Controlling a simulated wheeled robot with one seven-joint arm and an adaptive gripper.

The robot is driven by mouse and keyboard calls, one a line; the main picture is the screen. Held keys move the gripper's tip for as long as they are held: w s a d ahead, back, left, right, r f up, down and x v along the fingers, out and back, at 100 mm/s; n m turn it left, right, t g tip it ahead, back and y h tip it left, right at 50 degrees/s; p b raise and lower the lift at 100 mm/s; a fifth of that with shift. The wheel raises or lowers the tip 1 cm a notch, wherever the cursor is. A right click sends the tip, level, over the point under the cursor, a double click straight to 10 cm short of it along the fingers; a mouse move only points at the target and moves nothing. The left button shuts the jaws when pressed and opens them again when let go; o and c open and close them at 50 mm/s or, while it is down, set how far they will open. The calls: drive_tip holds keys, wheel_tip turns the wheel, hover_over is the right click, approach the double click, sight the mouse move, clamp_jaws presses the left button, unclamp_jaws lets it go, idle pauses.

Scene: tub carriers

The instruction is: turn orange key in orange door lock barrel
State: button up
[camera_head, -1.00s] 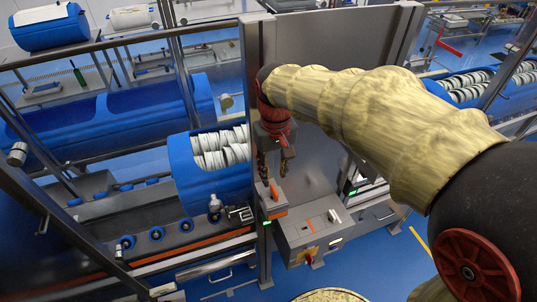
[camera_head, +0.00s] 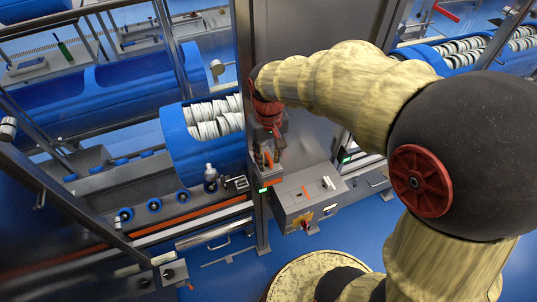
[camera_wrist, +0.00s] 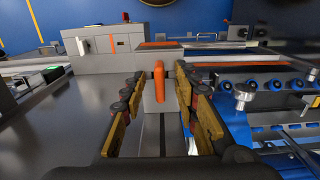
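The orange key (camera_wrist: 159,82) stands upright from the grey lock housing (camera_wrist: 158,102) in the wrist view. It sits between the tips of my gripper (camera_wrist: 158,76), with gaps visible on both sides. The fingers are open, one left and one right of the key, and nothing is held. In the head view my gripper (camera_head: 267,156) points down over the orange key (camera_head: 269,160) and the housing (camera_head: 266,177) on the door post. The lock barrel itself is hidden below the key.
A grey control box (camera_head: 305,197) with a red knob stands right of the housing.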

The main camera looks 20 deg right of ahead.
drive_tip(key=shift+c, duration=1)
clamp_jaws()
drive_tip(key=n, duration=0.4)
drive_tip(key=n+p, duration=0.1)
drive_tip(key=n, duration=0.3)
drive_tip(key=shift+n, duration=0.4)
